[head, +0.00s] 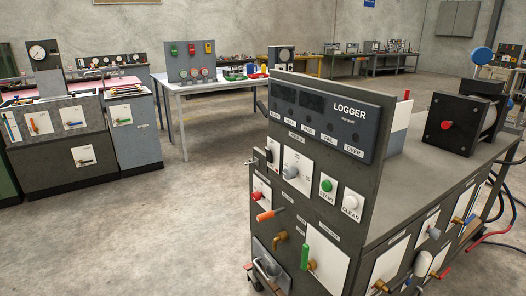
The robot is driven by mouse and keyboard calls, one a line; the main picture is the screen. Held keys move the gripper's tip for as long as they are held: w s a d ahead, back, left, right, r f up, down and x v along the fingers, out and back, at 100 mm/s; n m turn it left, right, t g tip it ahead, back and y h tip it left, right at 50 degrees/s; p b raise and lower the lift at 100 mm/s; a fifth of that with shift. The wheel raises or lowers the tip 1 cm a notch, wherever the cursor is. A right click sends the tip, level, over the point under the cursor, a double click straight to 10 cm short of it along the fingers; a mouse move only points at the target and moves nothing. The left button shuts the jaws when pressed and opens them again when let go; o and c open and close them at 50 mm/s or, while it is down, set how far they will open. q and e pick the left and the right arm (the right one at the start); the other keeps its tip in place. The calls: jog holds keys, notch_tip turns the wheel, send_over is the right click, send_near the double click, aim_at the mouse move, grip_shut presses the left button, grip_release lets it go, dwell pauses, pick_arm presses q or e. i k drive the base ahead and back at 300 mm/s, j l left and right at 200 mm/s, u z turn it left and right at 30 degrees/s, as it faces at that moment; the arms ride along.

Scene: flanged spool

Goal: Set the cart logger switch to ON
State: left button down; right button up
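The cart (425,190) stands at the right, with a dark upright panel at its near left end. The panel carries a LOGGER display unit (325,115) with dark screens. Below it are a small dark switch or lever (268,155), a grey knob (291,172) on a white plate, a green START button (326,186) and a white CLEAR button (350,201). The small labels are too blurred to read, so I cannot tell which control is the logger switch or its position. Neither of my grippers is in view.
Lower on the panel, an orange handle (270,214), a brass tap (279,238) and a green handle (305,257) stick out. A black spool unit (463,122) sits on the cart top. Hoses hang at the right. Concrete floor (150,230) is clear at left.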

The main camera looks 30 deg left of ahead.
aim_at(268, 155)
jog(key=i+j+z, duration=0.1)
jog(key=j, duration=0.25)
jog(key=i+j+z, duration=0.1)
jog(key=i+j, duration=0.35)
jog(key=j, duration=0.35)
jog(key=i+j+z, duration=0.15)
jog(key=j, duration=0.25)
